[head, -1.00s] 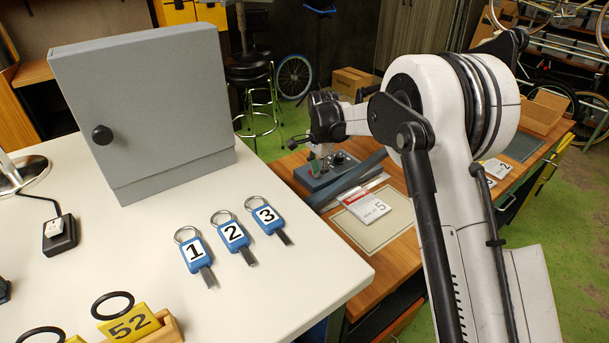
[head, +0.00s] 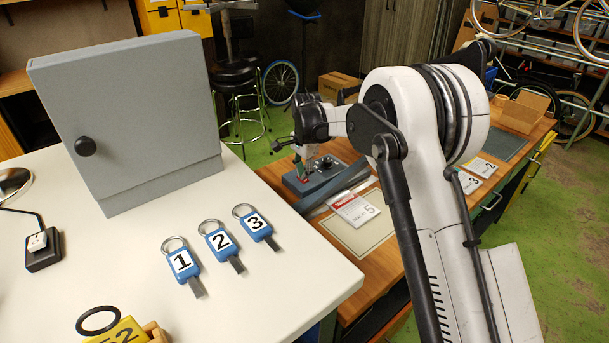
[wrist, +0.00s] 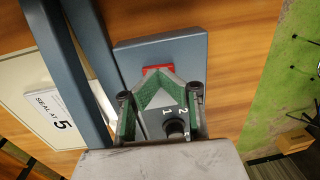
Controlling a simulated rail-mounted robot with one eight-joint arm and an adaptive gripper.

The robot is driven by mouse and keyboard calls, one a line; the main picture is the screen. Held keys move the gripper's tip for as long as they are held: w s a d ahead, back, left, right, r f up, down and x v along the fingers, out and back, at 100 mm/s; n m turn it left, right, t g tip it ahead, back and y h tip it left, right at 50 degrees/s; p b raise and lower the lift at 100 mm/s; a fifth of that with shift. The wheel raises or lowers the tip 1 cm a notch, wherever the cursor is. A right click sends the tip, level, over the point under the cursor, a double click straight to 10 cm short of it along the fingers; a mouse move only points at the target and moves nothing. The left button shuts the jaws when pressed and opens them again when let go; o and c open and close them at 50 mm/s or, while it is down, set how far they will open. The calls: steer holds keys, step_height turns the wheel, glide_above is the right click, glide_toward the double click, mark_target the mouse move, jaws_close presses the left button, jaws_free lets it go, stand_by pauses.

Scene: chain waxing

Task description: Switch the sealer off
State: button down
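The sealer (head: 325,180) is a blue-grey device with a long arm, standing on the wooden bench in the head view. In the wrist view its base (wrist: 185,50) carries a red switch (wrist: 158,68) and a black dial (wrist: 176,127) with white marks. My gripper (wrist: 156,80) has green-edged fingers that converge to a point right at the red switch, partly covering it. The fingers look shut with nothing between them. In the head view my gripper (head: 306,172) points down over the sealer's left end. The switch's position and any contact with it cannot be told.
A "SEAL AT 5" card (head: 353,207) lies on a pale mat (head: 345,237) beside the sealer. The sealer's long arm (wrist: 90,60) runs close by my gripper. A white table with a grey cabinet (head: 130,120) and numbered key tags (head: 218,242) stands nearer, at left.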

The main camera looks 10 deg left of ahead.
mark_target(308, 183)
step_height(308, 183, up, 14)
steer(key=s+d+p, duration=0.2)
steer(key=s+d+r+n+t, duration=0.2)
steer(key=s+d+r, duration=0.5)
steer(key=d+r, duration=0.25)
steer(key=s+d+r+n+t, duration=0.1)
steer(key=s+d+n, duration=0.1)
steer(key=s+d, duration=0.75)
steer(key=s+d+r+n+t, duration=0.2)
steer(key=s+d, duration=0.5)
steer(key=s, duration=0.6)
steer(key=s+d+f+n, duration=0.1)
steer(key=s+d+f, duration=0.1)
steer(key=s, duration=0.3)
steer(key=s+d+f+n+t, duration=0.1)
steer(key=s+d+f, duration=0.1)
steer(key=s+f, duration=0.2)
steer(key=shift+s+d+f+n+t+h, duration=0.2)
steer(key=shift+s+f+n+t+h, duration=0.15)
steer(key=shift+s, duration=0.65)
